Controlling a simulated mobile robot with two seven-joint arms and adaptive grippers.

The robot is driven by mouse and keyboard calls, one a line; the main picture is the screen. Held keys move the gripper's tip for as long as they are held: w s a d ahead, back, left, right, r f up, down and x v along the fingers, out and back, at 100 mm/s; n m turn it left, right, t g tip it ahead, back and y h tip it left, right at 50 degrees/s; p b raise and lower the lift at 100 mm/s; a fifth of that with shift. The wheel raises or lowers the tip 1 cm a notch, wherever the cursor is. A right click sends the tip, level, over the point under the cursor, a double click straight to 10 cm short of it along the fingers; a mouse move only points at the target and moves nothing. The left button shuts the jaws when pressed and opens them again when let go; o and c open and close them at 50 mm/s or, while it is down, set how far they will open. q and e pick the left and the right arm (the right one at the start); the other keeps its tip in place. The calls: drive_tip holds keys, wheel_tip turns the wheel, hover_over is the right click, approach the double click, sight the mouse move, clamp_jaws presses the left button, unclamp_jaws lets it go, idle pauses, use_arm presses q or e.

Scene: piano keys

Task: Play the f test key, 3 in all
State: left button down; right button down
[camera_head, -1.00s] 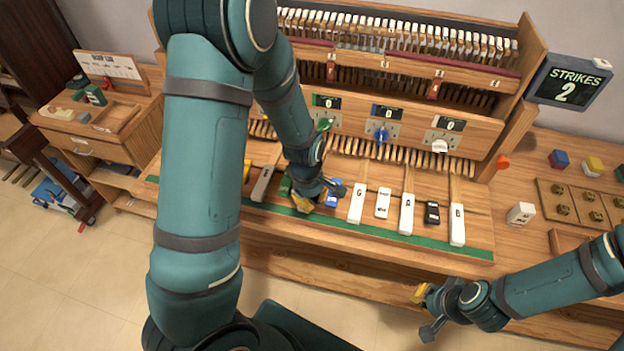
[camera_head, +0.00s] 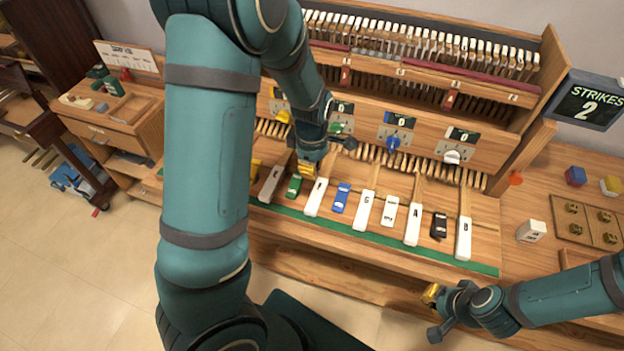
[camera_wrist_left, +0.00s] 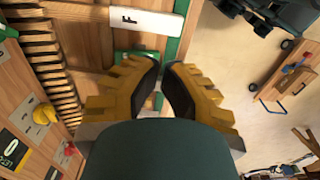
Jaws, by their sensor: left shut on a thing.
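The white F key (camera_head: 317,198) lies in the row of labelled keys, between a green key (camera_head: 294,186) and a blue key (camera_head: 341,197). It also shows in the left wrist view (camera_wrist_left: 150,22), just beyond the fingertips. The strikes display (camera_head: 592,103) reads 2. My right gripper (camera_head: 431,294) is off the front right of the keyboard, its opening unclear.
White G (camera_head: 366,210), A (camera_head: 413,225) and B (camera_head: 464,238) keys stand to the right. Coloured knobs, including a blue one (camera_head: 393,142), sit on the panel behind. A green strip (camera_head: 385,238) runs along the keyboard's front. Floor in front is clear.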

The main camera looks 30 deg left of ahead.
sight(312, 201)
use_arm(q)
wheel_tip(312, 201, down, 13)
drive_tip(key=shift+b, duration=0.8)
drive_tip(key=shift+s+f+b, duration=0.1)
drive_tip(key=shift+f+b, duration=0.4)
drive_tip(key=shift+f, duration=0.15)
drive_tip(key=shift+r, duration=0.3)
drive_tip(key=shift+r+p, duration=0.7)
drive_tip(key=shift+p, duration=0.05)
